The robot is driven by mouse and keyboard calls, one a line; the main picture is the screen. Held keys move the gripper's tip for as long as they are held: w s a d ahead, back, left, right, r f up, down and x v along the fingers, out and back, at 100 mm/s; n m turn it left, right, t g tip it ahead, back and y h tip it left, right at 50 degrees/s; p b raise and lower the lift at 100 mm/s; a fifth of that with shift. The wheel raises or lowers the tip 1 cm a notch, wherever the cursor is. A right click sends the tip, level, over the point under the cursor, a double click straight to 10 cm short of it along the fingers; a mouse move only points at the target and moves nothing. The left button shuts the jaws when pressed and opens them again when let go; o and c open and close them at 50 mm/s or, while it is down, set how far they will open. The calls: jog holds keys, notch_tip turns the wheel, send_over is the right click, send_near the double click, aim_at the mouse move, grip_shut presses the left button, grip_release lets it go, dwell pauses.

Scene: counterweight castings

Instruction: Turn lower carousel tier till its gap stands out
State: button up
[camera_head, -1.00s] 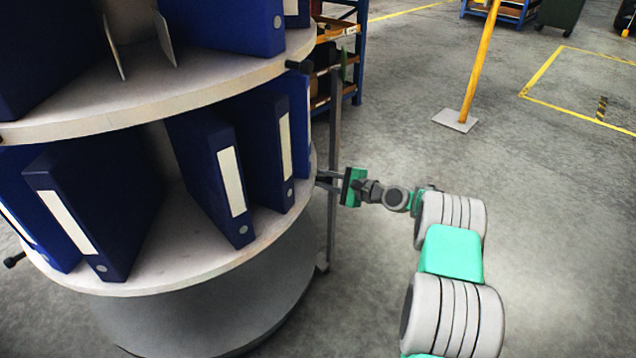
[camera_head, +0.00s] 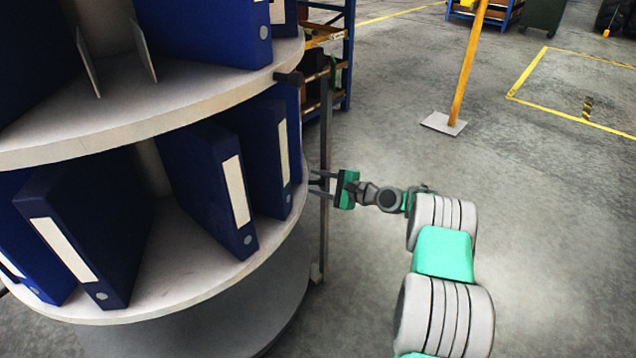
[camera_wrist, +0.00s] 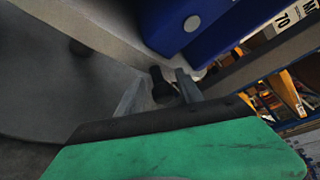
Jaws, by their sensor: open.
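The carousel has a lower tier (camera_head: 165,270), a pale round shelf with blue binders standing on it. A binder-free gap of bare shelf lies between a left binder (camera_head: 88,235) and a middle binder (camera_head: 210,190), facing me in the head view. Another binder (camera_head: 268,160) stands right of these. My gripper (camera_head: 319,184) is open at the tier's right rim, fingers pointing at it. In the wrist view, a black knob (camera_wrist: 162,86) shows between the open fingers (camera_wrist: 158,92); I cannot tell whether they touch it.
The upper tier (camera_head: 130,110) overhangs with blue binders and a black knob (camera_head: 289,78) on its rim. An upright grey post (camera_head: 325,235) stands just behind my gripper. A shelf rack (camera_head: 345,60) is behind, and a yellow pole (camera_head: 466,70) on a plate stands right.

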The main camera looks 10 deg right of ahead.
jog(key=p+v, duration=0.1)
jog(key=v, duration=0.6)
jog(key=shift+d+r+p, duration=0.1)
jog(key=shift+d+p, duration=0.05)
jog(key=shift+p, duration=0.2)
jog(key=shift+s+d, duration=0.1)
jog(key=shift+s, duration=0.15)
jog(key=shift+c, duration=0.4)
